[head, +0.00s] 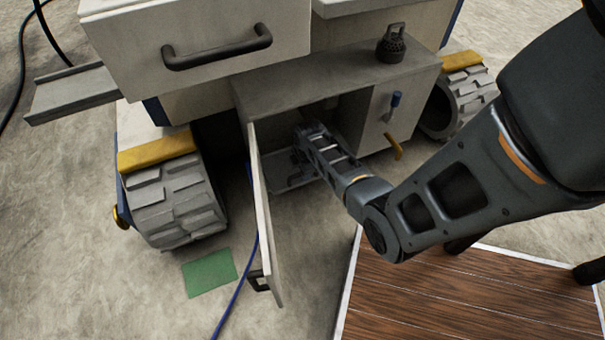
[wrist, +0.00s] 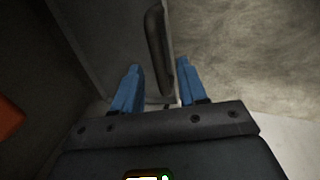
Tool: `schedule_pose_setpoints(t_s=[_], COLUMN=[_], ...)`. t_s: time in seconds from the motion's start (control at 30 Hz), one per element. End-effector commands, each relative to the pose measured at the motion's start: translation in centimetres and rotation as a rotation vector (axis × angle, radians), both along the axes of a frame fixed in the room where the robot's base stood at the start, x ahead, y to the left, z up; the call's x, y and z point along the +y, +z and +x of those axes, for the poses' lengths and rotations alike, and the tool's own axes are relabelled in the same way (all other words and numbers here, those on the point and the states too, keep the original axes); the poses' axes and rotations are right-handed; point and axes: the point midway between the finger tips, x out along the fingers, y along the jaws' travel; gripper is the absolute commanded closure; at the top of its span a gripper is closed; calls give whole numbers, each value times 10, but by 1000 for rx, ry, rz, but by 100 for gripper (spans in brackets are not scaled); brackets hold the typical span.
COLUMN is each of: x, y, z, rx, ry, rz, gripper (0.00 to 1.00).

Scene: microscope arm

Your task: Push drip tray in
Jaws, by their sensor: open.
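A pale grey, flat, tray-like piece (head: 282,174) shows low in the open compartment of the grey cabinet in the head view; it looks like the drip tray, but my arm hides much of it. My gripper (wrist: 160,72) reaches into the compartment opening in the head view, where its fingertips are not clear. In the wrist view its two blue fingers are open and apart. A dark bar handle (wrist: 157,48) on a grey panel lies ahead, between the fingers in the picture. I cannot tell if it touches them.
The cabinet door (head: 264,215) stands open left of my forearm. A drawer (head: 210,45) juts out above. A wheel (head: 175,200), green mat (head: 209,272) and blue cable (head: 237,290) lie left.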

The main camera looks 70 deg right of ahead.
Motion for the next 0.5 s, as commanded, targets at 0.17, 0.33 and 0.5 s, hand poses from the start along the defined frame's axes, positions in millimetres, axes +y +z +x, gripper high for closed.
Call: schedule_pose_setpoints(t_s=[0.17, 0.33, 0.5], x=[-1, -1, -1], y=[-7, -7, -7], z=[1, 1, 1], rx=[-1, -1, -1], ry=[-1, -1, -1], rz=[-1, 1, 1], gripper=[58, 58, 70])
